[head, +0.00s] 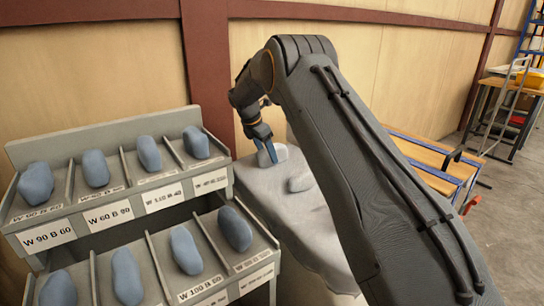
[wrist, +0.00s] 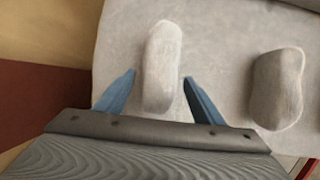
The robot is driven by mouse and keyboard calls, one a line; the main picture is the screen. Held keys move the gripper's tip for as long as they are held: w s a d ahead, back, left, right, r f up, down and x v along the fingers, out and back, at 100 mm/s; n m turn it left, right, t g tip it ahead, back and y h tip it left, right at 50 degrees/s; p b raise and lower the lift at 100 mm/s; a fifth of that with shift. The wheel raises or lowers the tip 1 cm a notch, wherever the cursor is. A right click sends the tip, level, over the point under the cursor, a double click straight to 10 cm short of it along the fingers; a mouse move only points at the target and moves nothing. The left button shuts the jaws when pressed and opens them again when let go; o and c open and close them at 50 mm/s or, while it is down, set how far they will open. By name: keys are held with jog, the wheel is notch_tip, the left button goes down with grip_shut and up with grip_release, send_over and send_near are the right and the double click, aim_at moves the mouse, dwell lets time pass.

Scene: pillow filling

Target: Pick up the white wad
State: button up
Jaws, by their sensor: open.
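In the wrist view a white wad (wrist: 161,66) lies on a pale grey-white surface (wrist: 215,45). My gripper (wrist: 159,76) is open, with one blue finger on each side of the near part of this wad. Gaps show between the fingers and the wad. In the head view my gripper (head: 267,152) points down at the far end of the pale surface, partly in front of one wad (head: 281,153). The other wad (head: 300,184) lies nearer. Part of the surface is hidden behind my arm.
A grey two-tier rack (head: 118,122) with labelled compartments stands at the left and holds several blue wads (head: 96,168). A wooden wall with a dark red post (head: 206,62) is close behind my gripper. A wooden-topped bench (head: 418,150) stands beyond my arm at the right.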

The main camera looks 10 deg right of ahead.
jog(key=shift+x, duration=0.8)
jog(key=c, duration=1.2)
